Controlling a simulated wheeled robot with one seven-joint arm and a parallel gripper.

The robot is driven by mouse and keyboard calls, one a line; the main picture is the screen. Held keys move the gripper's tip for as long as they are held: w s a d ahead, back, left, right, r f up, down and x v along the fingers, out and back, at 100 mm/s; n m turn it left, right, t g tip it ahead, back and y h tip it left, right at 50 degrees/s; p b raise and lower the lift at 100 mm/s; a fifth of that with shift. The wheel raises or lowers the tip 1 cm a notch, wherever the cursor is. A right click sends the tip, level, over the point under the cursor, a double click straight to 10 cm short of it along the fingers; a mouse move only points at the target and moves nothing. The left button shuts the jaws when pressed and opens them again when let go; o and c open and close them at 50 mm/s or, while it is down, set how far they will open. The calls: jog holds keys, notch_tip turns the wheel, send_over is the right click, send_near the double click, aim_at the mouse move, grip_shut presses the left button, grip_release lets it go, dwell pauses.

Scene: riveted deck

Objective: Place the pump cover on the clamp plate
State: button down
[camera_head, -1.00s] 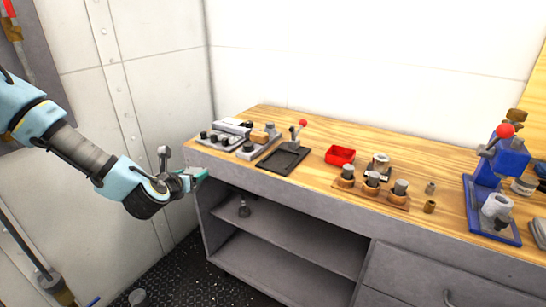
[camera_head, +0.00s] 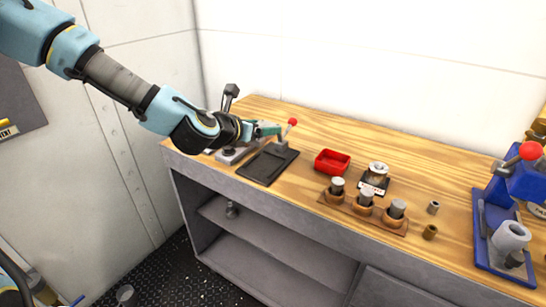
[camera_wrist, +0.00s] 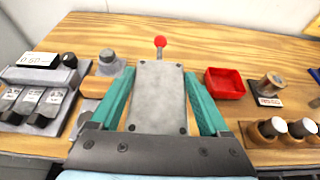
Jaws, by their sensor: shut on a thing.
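The pump cover (camera_wrist: 157,95) is a flat grey rectangular plate with small holes near its corners. In the wrist view it lies between the two teal fingers of my gripper (camera_wrist: 158,74), which is shut on it. In the head view my gripper (camera_head: 266,131) is over the bench's left part; the cover cannot be made out there. The clamp plate (camera_head: 262,168) is a flat black plate on the bench, with a grey toggle clamp and red knob (camera_head: 292,122) at its far end. My gripper is above its far left side. In the wrist view the cover hides the plate; the red knob (camera_wrist: 160,42) shows beyond.
A grey block with dials and displays (camera_wrist: 38,90) stands left of my gripper. To the right are a red tray (camera_head: 332,162), a small spool-like part (camera_head: 377,170), a wooden holder with several pegs (camera_head: 350,205) and a blue press (camera_head: 500,225).

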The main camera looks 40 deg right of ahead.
jog(key=shift+d+f, duration=0.2)
jog(key=shift+d, duration=0.1)
notch_tip(320, 180, down, 5)
jog(key=shift+d+f+p, duration=0.1)
jog(key=shift+d+p, duration=0.05)
jog(key=shift+p, duration=0.4)
jog(key=shift+w+f+p, duration=0.1)
jog(key=shift+f+p, duration=0.25)
jog(key=shift+f, duration=1.8)
jog(key=shift+f, duration=0.15)
grip_release()
jog(key=shift+r, duration=0.25)
jog(key=v, duration=1.2)
